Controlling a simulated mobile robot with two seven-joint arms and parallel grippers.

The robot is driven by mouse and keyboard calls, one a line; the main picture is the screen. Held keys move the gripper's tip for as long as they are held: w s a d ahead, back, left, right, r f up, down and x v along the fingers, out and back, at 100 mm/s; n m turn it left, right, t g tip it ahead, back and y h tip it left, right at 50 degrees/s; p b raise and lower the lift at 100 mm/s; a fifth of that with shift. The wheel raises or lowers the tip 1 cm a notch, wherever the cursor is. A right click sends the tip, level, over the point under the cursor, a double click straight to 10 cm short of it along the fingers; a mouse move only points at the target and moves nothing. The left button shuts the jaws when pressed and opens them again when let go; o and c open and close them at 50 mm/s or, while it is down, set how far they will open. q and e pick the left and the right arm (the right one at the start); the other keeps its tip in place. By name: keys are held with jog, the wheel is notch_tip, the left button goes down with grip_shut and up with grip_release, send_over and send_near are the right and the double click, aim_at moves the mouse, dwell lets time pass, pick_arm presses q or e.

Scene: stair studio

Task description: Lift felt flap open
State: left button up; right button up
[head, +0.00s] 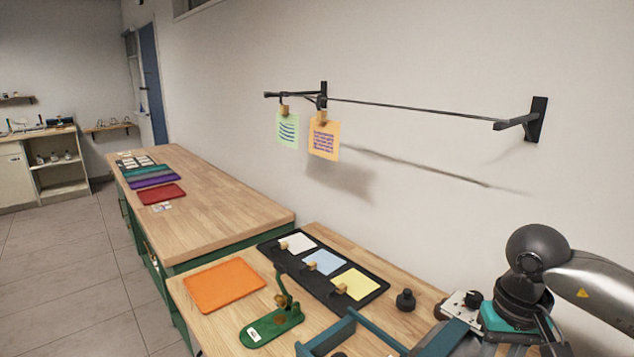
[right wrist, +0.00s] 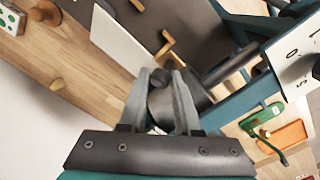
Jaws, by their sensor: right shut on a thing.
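In the right wrist view, my right gripper (right wrist: 166,84) is shut on a dark grey piece (right wrist: 202,101), which looks like the felt flap. The fingers and a dark round knob in front of them hide part of it, so I cannot tell how far it is raised. A dark grey sheet or panel (right wrist: 175,22) lies beyond, beside blue-green frame bars (right wrist: 238,78). In the head view, the blue-green frame (head: 328,333) is at the bottom edge, and my right arm comes in from the right; its fingertips are hidden. My left gripper is not in view.
On the near table are an orange tray (head: 222,284), a green stand with a hook (head: 272,330), a black board (head: 318,286) with pale cards and a black knob (head: 405,300). A white panel (right wrist: 300,50) sits close right of the fingers in the wrist view.

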jog(key=shift+w+d+r, duration=0.35)
jog(key=shift+w+d, duration=0.15)
jog(key=shift+d, duration=0.25)
jog(key=shift+w+d+r, duration=0.3)
jog(key=shift+w+d, duration=0.15)
jog(key=shift+d, duration=0.3)
jog(key=shift+w+d+r, duration=0.25)
jog(key=shift+w+d, duration=0.85)
jog(key=shift+d, duration=0.15)
jog(key=o, duration=0.7)
jog(key=shift+s, duration=0.1)
jog(key=o, duration=0.6)
jog(key=shift+a, duration=0.1)
jog(key=shift+r, duration=0.2)
notch_tip(320, 180, up, 8)
jog(key=p, duration=0.5)
jog(key=shift+p, duration=0.3)
